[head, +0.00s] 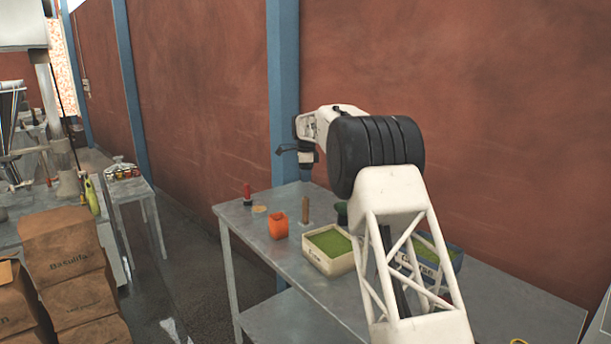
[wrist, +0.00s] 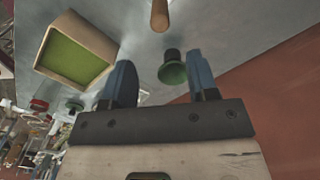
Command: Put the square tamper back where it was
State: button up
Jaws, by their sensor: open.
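My gripper (head: 305,175) hangs above the metal table near the wall, with its fingers pointing down. In the wrist view my gripper (wrist: 158,72) has its two blue fingers spread apart, with nothing held between them. An upright wooden handle (head: 305,207) stands on the table below it; its end also shows in the wrist view (wrist: 160,14), beyond the fingers. A dark green knob-like piece (wrist: 172,68) shows between the fingers, nearer the right one, apparently on the table. I cannot tell which of these is the square tamper, as their bases are hard to make out.
A cream tray of green powder (head: 330,261) and a blue-sided box (head: 451,261) stand on the table (head: 500,304). An orange square cup (head: 278,226) and a red-handled piece (head: 247,195) stand left.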

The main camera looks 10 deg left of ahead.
dwell(0.3)
jog(key=s+d+r+n, duration=0.4)
jog(key=s+d+r, duration=0.75)
jog(key=s, duration=0.35)
jog(key=s+d+r+n, duration=0.1)
jog(key=s+d, duration=0.2)
jog(key=s, duration=0.4)
jog(key=s+d+r+n+t, duration=0.1)
jog(key=s+d+r+n, duration=0.1)
jog(key=s+d, duration=0.35)
jog(key=s+d+r+n, duration=0.1)
jog(key=s+d, duration=0.1)
jog(key=s, duration=0.6)
jog(key=s+d+f+n, duration=0.2)
jog(key=s+d+f, duration=0.1)
jog(key=s, duration=1.1)
jog(key=s+d+f+n+t, duration=0.1)
jog(key=s+d+f+n, duration=0.2)
jog(key=s, duration=1.1)
jog(key=s+d+f+n, duration=0.3)
jog(key=s+f, duration=0.5)
jog(key=s, duration=0.6)
jog(key=shift+s+d+t, duration=0.15)
jog(key=shift+d+t, duration=0.15)
jog(key=shift+d, duration=0.1)
